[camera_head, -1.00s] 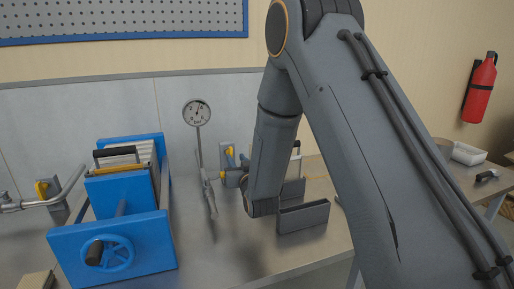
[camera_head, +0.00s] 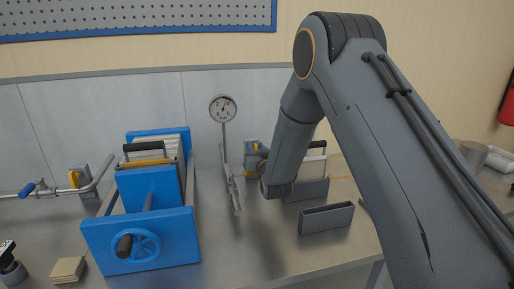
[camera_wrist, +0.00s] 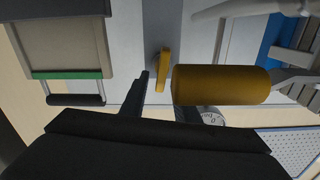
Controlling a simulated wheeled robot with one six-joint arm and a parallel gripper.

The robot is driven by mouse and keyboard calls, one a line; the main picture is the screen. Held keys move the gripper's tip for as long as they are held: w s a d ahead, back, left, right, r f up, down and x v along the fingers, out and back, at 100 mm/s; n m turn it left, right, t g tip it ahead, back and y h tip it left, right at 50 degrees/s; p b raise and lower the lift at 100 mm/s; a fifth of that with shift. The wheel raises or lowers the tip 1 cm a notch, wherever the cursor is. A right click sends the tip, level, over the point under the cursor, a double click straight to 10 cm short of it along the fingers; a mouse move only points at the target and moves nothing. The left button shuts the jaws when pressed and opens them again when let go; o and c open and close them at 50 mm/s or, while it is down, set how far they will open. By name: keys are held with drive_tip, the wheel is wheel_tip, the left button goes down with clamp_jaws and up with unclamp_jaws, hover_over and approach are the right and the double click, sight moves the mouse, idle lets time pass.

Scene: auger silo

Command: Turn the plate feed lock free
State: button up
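A yellow lever (camera_wrist: 163,70) stands on a grey block in the wrist view, just beyond my fingertips. In the head view a grey block with yellow on it (camera_head: 251,148) shows behind the gauge post, partly hidden by my wrist. My gripper (camera_wrist: 163,98) appears open, with one dark finger left of the lever and the other partly hidden behind a mustard cylinder (camera_wrist: 222,85). I see no clear contact with the lever. In the head view my arm hides most of the gripper. Another yellow lever (camera_head: 74,178) sits on a grey block at the left; the frames do not label either as the plate feed lock.
A blue plate press (camera_head: 150,240) with a handwheel stands left on the bench. A round gauge (camera_head: 222,108) on a post stands between it and my arm. The bench front between press and trays is clear.

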drive_tip(key=shift+c, duration=0.4)
clamp_jaws()
drive_tip(key=shift+a+n+b, duration=0.15)
drive_tip(key=shift+n+b, duration=0.75)
drive_tip(key=shift+o, duration=0.4)
unclamp_jaws()
drive_tip(key=b+v, duration=0.1)
drive_tip(key=v, duration=0.6)
drive_tip(key=shift+s+b, duration=0.3)
drive_tip(key=shift+s, duration=0.1)
